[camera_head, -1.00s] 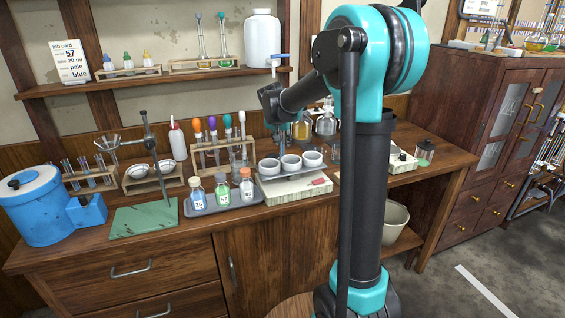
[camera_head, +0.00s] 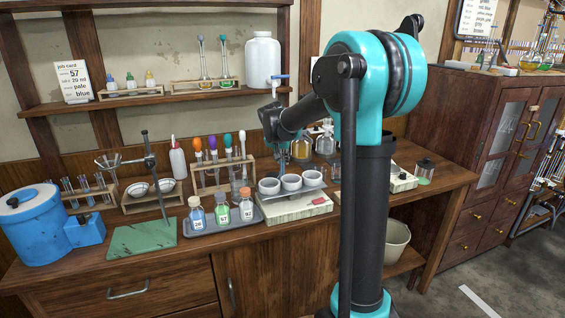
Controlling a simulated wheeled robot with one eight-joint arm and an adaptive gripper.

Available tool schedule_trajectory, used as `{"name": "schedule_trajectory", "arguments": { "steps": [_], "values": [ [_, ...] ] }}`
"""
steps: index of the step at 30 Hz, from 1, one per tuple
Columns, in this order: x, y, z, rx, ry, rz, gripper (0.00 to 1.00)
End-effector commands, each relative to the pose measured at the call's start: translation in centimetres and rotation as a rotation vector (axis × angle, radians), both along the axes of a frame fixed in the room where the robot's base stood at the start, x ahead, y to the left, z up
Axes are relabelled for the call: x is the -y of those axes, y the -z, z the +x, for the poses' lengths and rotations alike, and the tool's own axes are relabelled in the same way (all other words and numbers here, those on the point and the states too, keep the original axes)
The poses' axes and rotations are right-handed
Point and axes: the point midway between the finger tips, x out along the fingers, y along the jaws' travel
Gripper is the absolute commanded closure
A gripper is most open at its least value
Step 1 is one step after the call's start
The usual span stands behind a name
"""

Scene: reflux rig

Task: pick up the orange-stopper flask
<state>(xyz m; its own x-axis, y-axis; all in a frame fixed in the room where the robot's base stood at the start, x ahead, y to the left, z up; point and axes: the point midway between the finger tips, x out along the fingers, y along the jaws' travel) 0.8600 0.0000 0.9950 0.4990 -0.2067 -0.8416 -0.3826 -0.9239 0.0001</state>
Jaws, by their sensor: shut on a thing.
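My gripper (camera_head: 283,155) is at the back of the bench, pointing down behind the white cups. Its fingers are small and partly lost against the glassware, and what is between them is hard to make out. A flask with amber contents (camera_head: 300,148) is right beside the fingers, and a clear flask (camera_head: 326,143) stands further right. No orange stopper is clear on either one. A small bottle with an orange cap (camera_head: 246,206) stands in the grey tray (camera_head: 222,229), well in front of my gripper and apart from it.
Three white cups (camera_head: 290,184) sit on a pale block in front of my gripper. A rack of coloured-top droppers (camera_head: 221,187) is to the left. A white jug with a blue tap (camera_head: 263,60) is on the shelf above.

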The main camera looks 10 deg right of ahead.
Motion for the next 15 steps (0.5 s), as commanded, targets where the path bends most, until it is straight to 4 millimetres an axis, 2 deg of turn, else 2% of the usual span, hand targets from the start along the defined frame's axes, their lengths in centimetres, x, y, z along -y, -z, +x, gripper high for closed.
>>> {"name": "schedule_trajectory", "arguments": {
  "steps": [8,15],
  "values": [
    [0.0,-1.5,0.0,0.0,0.0,0.0,1.0],
    [0.0,-3.6,0.0,0.0,0.0,0.0,1.0]
  ]
}}
